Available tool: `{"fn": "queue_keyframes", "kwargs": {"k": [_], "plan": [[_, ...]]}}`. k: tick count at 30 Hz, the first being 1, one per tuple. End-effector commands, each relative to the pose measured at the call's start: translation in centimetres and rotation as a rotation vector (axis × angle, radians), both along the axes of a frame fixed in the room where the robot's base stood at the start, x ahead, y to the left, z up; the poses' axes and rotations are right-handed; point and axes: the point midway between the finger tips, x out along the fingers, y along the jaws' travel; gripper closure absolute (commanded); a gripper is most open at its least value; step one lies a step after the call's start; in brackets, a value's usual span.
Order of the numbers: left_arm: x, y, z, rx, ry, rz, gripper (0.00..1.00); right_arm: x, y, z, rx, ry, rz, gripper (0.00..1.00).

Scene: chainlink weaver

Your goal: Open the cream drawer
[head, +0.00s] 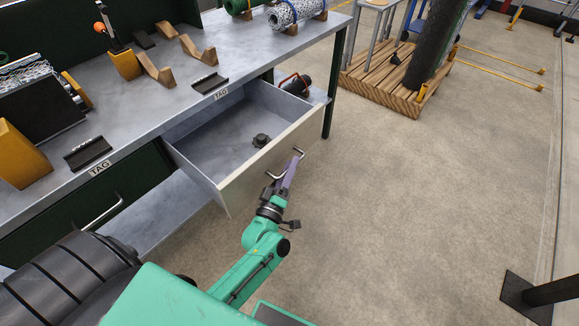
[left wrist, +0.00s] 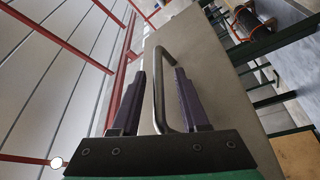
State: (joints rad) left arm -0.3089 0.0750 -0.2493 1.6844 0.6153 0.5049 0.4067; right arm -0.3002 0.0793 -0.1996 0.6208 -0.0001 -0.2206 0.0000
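The cream drawer (head: 240,190) is pulled well out of the workbench, and its inside shows in the head view. Its metal handle (head: 271,176) is on the front panel; the handle (left wrist: 157,88) and panel (left wrist: 220,100) also show in the left wrist view. My left gripper (head: 291,170) is at the handle with its purple fingers toward the panel. In the left wrist view its fingers (left wrist: 159,72) are apart on either side of the handle bar, with gaps visible. A small black knob-like part (head: 261,140) lies in the drawer. My right gripper is out of view.
The grey workbench top (head: 140,103) carries wooden cradles, black trays (head: 88,152) and other parts. A dark green drawer (head: 70,222) on the left is shut. A wooden pallet (head: 385,90) stands at the back right. The concrete floor (head: 410,210) right of the drawer is clear.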

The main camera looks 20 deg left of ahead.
Motion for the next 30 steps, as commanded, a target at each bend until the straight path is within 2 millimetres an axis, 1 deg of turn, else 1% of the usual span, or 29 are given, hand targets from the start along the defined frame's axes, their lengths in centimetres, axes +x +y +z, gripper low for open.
{"fn": "queue_keyframes", "kwargs": {"k": [6, 8, 10, 14, 21, 24, 27, 30], "plan": [[-0.1, 0.0, 0.0, 0.0, -0.001, -0.001, 0.55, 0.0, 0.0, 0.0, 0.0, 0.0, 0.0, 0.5], [-0.5, 0.0, -0.2, 0.0, 0.001, -0.001, 0.55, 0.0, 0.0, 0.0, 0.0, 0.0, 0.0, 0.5], [-1.4, 0.0, -0.4, 0.001, 0.002, -0.001, 0.55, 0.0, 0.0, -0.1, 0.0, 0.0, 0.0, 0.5], [-4.1, -0.1, -1.1, 0.001, 0.005, -0.002, 0.55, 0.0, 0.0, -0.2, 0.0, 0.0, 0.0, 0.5], [-10.3, -0.3, -2.4, 0.001, 0.005, -0.002, 0.55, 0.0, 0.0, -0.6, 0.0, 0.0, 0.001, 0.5], [-12.4, -0.4, -2.8, 0.001, 0.005, -0.002, 0.55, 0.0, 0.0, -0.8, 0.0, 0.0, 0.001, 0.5], [-13.8, -0.4, -3.0, 0.0, 0.002, -0.001, 0.55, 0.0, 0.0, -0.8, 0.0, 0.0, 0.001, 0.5], [-14.3, -0.4, -3.0, -0.001, 0.0, 0.0, 0.55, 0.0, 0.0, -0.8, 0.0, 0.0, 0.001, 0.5]]}}
